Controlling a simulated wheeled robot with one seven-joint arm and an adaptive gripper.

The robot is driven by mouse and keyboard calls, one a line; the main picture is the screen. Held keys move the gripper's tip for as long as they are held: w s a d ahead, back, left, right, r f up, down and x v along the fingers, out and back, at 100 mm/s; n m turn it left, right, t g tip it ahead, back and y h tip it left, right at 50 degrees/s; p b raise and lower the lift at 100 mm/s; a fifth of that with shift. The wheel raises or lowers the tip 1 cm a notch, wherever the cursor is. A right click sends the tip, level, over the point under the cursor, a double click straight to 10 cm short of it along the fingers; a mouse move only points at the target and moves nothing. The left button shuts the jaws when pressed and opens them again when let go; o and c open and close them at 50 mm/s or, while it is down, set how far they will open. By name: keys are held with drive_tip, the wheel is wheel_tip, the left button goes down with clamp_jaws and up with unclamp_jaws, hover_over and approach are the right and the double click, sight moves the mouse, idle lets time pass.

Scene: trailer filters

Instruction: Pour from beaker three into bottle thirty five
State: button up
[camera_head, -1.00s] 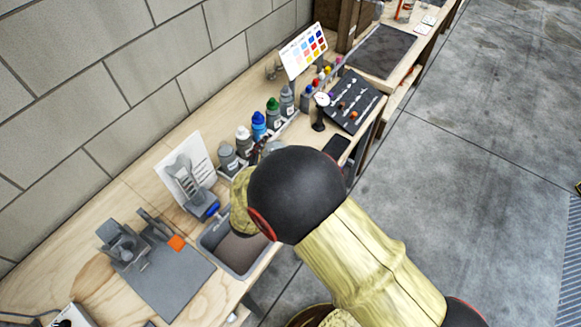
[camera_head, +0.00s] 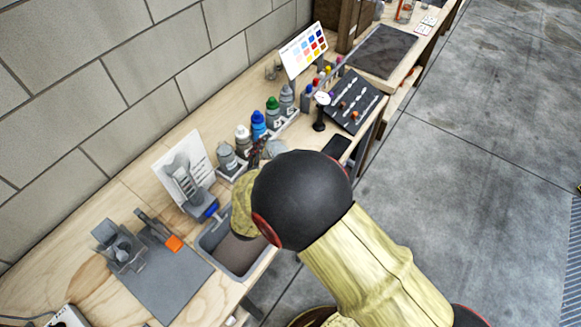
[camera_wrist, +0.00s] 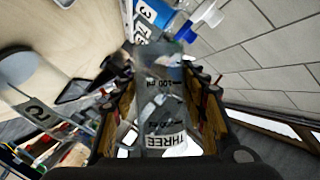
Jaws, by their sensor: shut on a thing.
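Beaker three (camera_wrist: 164,110), clear with black graduation marks and a THREE label, is between the fingers of my gripper (camera_wrist: 158,78) in the wrist view. My gripper is shut on it. In the head view the clear beaker (camera_head: 275,149) and dark fingers (camera_head: 256,150) show just beyond my black arm joint, beside the bottle row. A blue-and-white bottle (camera_wrist: 150,12) with a label starting with 3 lies beyond the beaker's rim in the wrist view. Its full number is not readable, so I cannot confirm it is bottle thirty five. Any liquid in the beaker is unclear.
Several bottles with grey, white, blue (camera_head: 258,119) and green (camera_head: 272,103) caps stand in a row along the bench. A grey sink (camera_head: 215,243) lies to the left, near my arm. A colour chart (camera_head: 304,50) and dark tool board (camera_head: 349,101) stand farther right.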

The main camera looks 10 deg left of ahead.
drive_tip(key=shift+w+a+f+m+t+b, duration=0.15)
drive_tip(key=shift+m+t+b, duration=0.3)
drive_tip(key=shift+b, duration=0.6)
drive_tip(key=shift+s+f+m+t+b, duration=0.15)
drive_tip(key=shift+m+b, duration=0.5)
drive_tip(key=shift+b, duration=0.4)
idle(0.4)
drive_tip(key=shift+r+m+t+b, duration=0.4)
drive_tip(key=shift+r+m+b, duration=0.25)
drive_tip(key=shift+m, duration=0.05)
idle(1.3)
drive_tip(key=shift+s+d+r+m+t+b, duration=0.15)
drive_tip(key=shift+r+m+b, duration=0.2)
drive_tip(key=shift+b, duration=0.5)
drive_tip(key=shift+w+d+r+m+t+b, duration=0.15)
drive_tip(key=shift+m+b, duration=0.3)
drive_tip(key=shift+b, duration=0.45)
drive_tip(key=shift+s+d+r+m+t+b, duration=0.1)
drive_tip(key=shift+r+m+t+b, duration=0.25)
drive_tip(key=shift+b, duration=0.5)
idle(0.5)
drive_tip(key=shift+p, duration=0.55)
